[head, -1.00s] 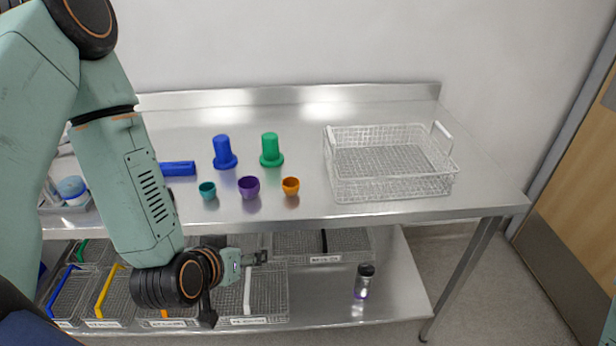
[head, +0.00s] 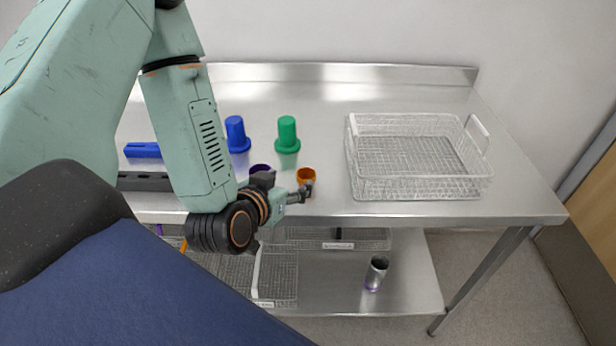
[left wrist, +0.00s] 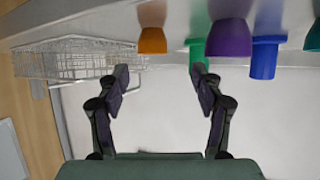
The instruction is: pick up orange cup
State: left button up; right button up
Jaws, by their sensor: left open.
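The orange cup (head: 306,174) stands on the steel table near its front edge. My left gripper (head: 308,190) is just in front of it in the head view and partly overlaps it. In the left wrist view, the orange cup (left wrist: 152,40) is at the top, beyond and slightly left of the middle between the open fingers (left wrist: 160,75). Nothing is between the fingers. I cannot tell whether a finger touches the cup. My right gripper is not in view.
A purple cup (left wrist: 229,38) stands beside the orange one, close to one finger's line. A green peg-like piece (head: 287,135) and a blue one (head: 237,134) stand behind. A wire basket (head: 420,193) is at right. A dark cylinder (head: 376,273) stands on the lower shelf.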

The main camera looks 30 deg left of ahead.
aim_at(310, 172)
pick_arm(q)
jog(key=x, duration=0.3)
jog(key=d+x, duration=0.1)
jog(key=x, duration=0.1)
jog(key=shift+w+f+b, duration=0.15)
jog(key=shift+w+b, duration=0.25)
jog(key=shift+w+a+f, duration=0.15)
jog(key=shift+w+a, duration=0.05)
jog(key=shift+w, duration=0.05)
jog(key=shift+d, duration=0.15)
jog(key=shift+c, duration=0.5)
jog(key=shift+w, duration=0.15)
jog(key=c, duration=0.9)
